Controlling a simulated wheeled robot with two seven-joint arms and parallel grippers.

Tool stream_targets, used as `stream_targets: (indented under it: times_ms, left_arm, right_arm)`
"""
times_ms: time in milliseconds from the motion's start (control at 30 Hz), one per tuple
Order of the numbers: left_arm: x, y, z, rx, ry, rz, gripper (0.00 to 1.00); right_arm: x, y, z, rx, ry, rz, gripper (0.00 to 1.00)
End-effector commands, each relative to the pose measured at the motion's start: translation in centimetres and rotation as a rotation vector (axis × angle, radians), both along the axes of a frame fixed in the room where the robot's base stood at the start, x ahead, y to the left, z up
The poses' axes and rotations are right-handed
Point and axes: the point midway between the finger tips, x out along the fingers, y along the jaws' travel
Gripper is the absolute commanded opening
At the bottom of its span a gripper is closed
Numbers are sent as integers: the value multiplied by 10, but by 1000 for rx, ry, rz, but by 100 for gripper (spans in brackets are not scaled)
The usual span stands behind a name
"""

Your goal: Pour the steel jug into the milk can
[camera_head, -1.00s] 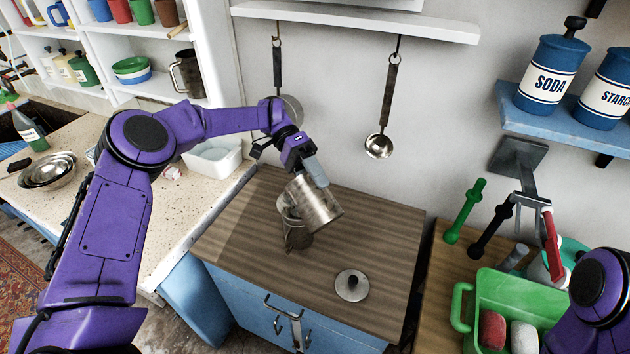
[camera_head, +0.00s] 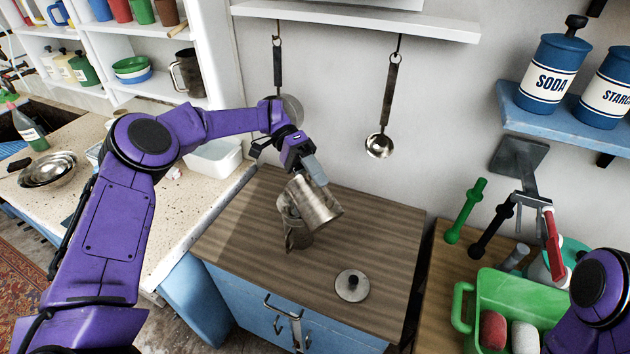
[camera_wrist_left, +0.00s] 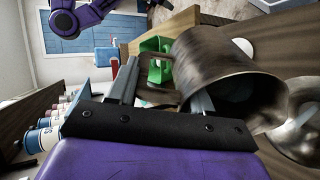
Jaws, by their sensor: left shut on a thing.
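The steel jug (camera_head: 317,203) is tilted in the air above the wooden cabinet top. My left gripper (camera_head: 316,172) is shut on its handle side; the jug also fills the middle of the left wrist view (camera_wrist_left: 222,72). The milk can (camera_head: 297,236) stands upright on the cabinet top, just below and left of the jug, which partly covers it. In the left wrist view the can (camera_wrist_left: 303,125) shows at the right edge, near the jug's lower end. I cannot see any liquid or whether jug and can touch.
A round lid (camera_head: 352,286) lies on the cabinet top (camera_head: 385,240), which is otherwise clear. Two ladles hang on the wall behind; one is the right ladle (camera_head: 379,145). A green tub (camera_head: 500,300) with sponges stands at right, a white basin (camera_head: 214,157) at left.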

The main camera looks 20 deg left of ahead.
Motion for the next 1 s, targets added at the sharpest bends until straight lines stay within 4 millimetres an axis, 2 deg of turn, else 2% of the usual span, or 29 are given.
stream_targets:
  times_ms: [300, 1000]
  left_arm:
    - [4, 5, -2, -57, 34, 2, 0]
    - [4, 5, -2, -57, 34, 2, 0]
  right_arm:
    - [0, 0, -6, 0, 0, 0, 36]
    - [0, 0, -5, 0, 0, 0, 36]
